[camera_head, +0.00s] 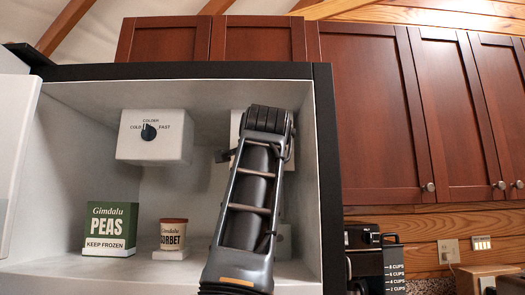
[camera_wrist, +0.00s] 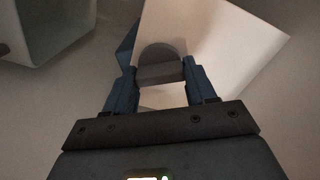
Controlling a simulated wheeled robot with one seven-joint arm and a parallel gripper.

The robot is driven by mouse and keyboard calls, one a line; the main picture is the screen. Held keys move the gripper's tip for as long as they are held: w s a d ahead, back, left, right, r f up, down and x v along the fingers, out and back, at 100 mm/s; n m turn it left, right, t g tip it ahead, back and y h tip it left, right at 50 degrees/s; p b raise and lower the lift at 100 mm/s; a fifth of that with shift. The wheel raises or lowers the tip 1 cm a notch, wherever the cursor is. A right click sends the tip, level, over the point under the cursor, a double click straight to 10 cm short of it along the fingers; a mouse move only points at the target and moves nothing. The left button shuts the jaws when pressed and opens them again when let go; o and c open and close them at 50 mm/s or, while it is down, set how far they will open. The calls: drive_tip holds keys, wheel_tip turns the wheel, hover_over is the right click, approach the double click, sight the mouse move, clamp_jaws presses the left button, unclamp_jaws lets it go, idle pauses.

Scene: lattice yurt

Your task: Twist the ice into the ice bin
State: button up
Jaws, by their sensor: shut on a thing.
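In the wrist view my gripper (camera_wrist: 160,78) has its two fingers on either side of a rounded grey knob (camera_wrist: 160,62), shut on it. The knob stands out from a pale box (camera_wrist: 225,45), which looks tilted in this view. In the head view my arm reaches into the right part of the white freezer compartment (camera_head: 75,105) and hides the knob and most of the pale box (camera_head: 235,127) behind it. A pale piece (camera_head: 284,240) shows low behind my arm; I cannot tell whether it is the ice bin. No ice is visible.
A white control box (camera_head: 155,150) with a black dial (camera_head: 149,132) hangs at the upper left. A green peas box (camera_head: 109,229) and a sorbet tub (camera_head: 173,233) stand below. The compartment's dark right edge (camera_head: 327,180) is close to my arm.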

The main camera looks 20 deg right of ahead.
drive_tip(key=m+p, duration=0.2)
drive_tip(key=m, duration=0.9)
drive_tip(key=shift+f+m+p, duration=0.1)
drive_tip(key=shift+m+p, duration=0.2)
drive_tip(key=shift+p, duration=0.1)
drive_tip(key=shift+d, duration=0.1)
drive_tip(key=o, duration=1)
drive_tip(key=shift+o, duration=0.2)
drive_tip(key=shift+s, duration=0.1)
drive_tip(key=b+v, duration=0.2)
drive_tip(key=v, duration=0.5)
drive_tip(key=shift+s, duration=0.25)
drive_tip(key=shift+a, duration=0.2)
